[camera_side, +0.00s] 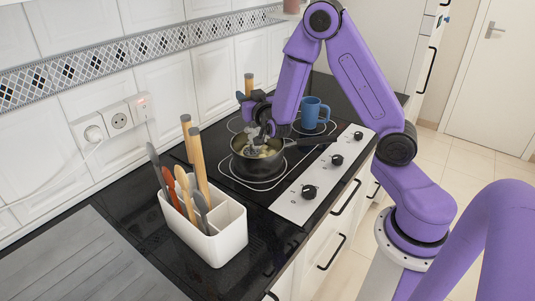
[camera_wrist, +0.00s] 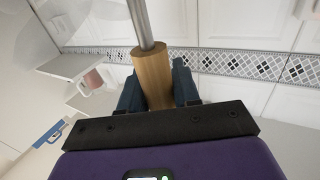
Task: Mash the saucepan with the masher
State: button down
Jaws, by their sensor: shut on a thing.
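The saucepan (camera_side: 240,160) is a dark pan on the black hob, its long handle pointing right. Yellowish pieces show inside it. My gripper (camera_side: 252,101) is above the pan and shut on the masher's wooden handle (camera_side: 249,80), whose top sticks up above the fingers. The masher's grey metal lower part (camera_side: 253,132) reaches down into the pan's opening; whether it touches the food is hard to tell. In the wrist view the wooden handle (camera_wrist: 153,75) lies between my two dark blue fingers, with its metal shaft running away from them.
A blue mug (camera_side: 313,113) stands on the hob behind the pan's handle. A white utensil holder (camera_side: 222,245) with several tools stands in front left on the counter. Control knobs (camera_side: 309,192) line the hob's right edge. The tiled wall (camera_side: 165,82) is close behind.

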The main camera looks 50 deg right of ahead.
jog(key=shift+r, duration=0.5)
jog(key=shift+d+v, duration=0.1)
jog(key=shift+v, duration=1.05)
jog(key=shift+d+v, duration=0.15)
jog(key=shift+v, duration=1.05)
jog(key=shift+s+f, duration=0.1)
notch_tip(320, 180, down, 3)
jog(key=shift+f, duration=0.15)
